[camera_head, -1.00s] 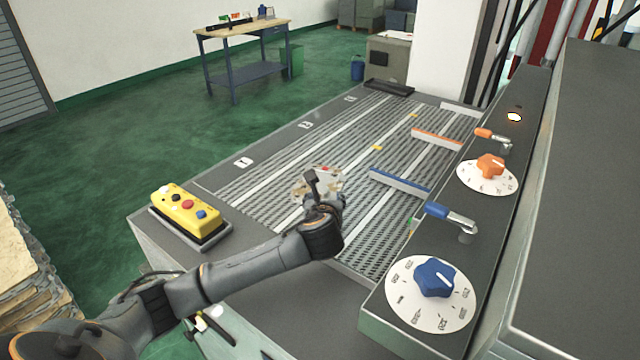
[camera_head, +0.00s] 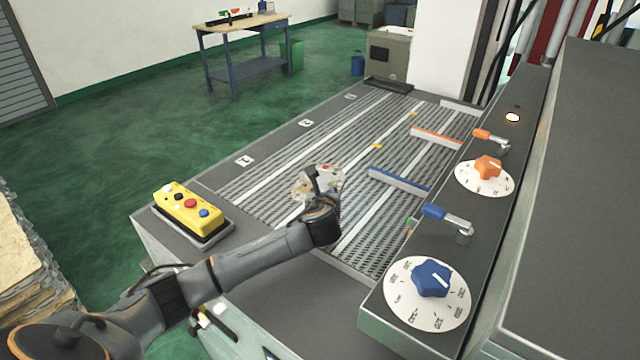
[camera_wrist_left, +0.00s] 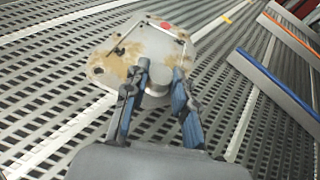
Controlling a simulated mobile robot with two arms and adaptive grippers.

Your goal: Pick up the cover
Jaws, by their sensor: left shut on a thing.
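The cover (camera_head: 303,187) is a pale metal casting with brown stains and a red spot, over the slotted bed in the head view. In the left wrist view the cover (camera_wrist_left: 118,48) shows its flat plate with a round boss. My left gripper (camera_head: 312,178) is at the cover, and its fingers (camera_wrist_left: 158,88) are shut on the boss. The gripper hides part of the cover in the head view. I cannot tell whether the cover touches the bed. My right gripper is not in view.
The slotted bed (camera_head: 345,125) has a blue-edged stop (camera_head: 398,181) and an orange-edged stop (camera_head: 437,138) to the right of the cover. A yellow button box (camera_head: 187,207) stands at the left. Dials and levers line the right panel (camera_head: 490,215). The far bed is clear.

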